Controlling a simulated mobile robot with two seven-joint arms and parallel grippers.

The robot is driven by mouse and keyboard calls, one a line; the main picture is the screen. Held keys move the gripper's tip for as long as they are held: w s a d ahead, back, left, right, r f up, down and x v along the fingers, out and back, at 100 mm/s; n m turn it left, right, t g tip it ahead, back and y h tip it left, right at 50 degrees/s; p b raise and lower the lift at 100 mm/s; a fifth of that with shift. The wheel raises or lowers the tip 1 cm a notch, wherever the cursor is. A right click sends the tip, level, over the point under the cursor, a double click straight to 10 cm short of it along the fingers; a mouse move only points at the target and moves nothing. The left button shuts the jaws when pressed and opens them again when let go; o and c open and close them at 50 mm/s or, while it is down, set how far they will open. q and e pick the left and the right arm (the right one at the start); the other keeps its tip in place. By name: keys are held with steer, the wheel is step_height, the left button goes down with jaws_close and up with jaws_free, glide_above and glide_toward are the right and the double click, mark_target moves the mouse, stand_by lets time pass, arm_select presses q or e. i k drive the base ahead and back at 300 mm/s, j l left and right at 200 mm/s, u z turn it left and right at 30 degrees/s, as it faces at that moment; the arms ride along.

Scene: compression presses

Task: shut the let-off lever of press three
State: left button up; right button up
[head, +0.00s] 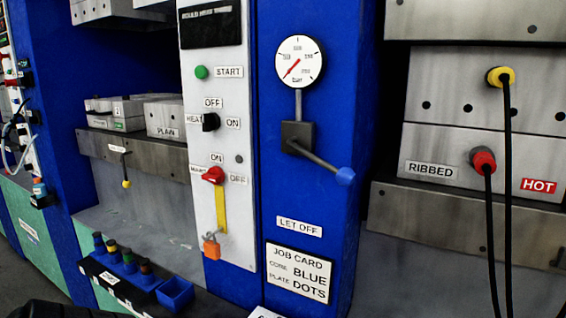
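A let-off lever (315,158) with a blue knob (344,176) is on the blue press column (345,90), right of centre. It slants down to the right from a dark grey valve block (297,135). A "LET OFF" label (300,227) is below it. A pipe joins the block to a round white gauge (300,62) above, whose red needle points to the lower left. I see no press number, so I cannot tell whether this is press three.
Left of the lever, a white control panel (218,130) has a green start button, heat knob, red mains switch and orange padlock (211,246). A job card (297,272) is below the lever. To the right, black cables hang before plates marked "RIBBED" and "HOT" (538,186).

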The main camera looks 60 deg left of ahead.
mark_target(345, 176)
steer(key=l+u, duration=0.1)
steer(key=u, duration=1.45)
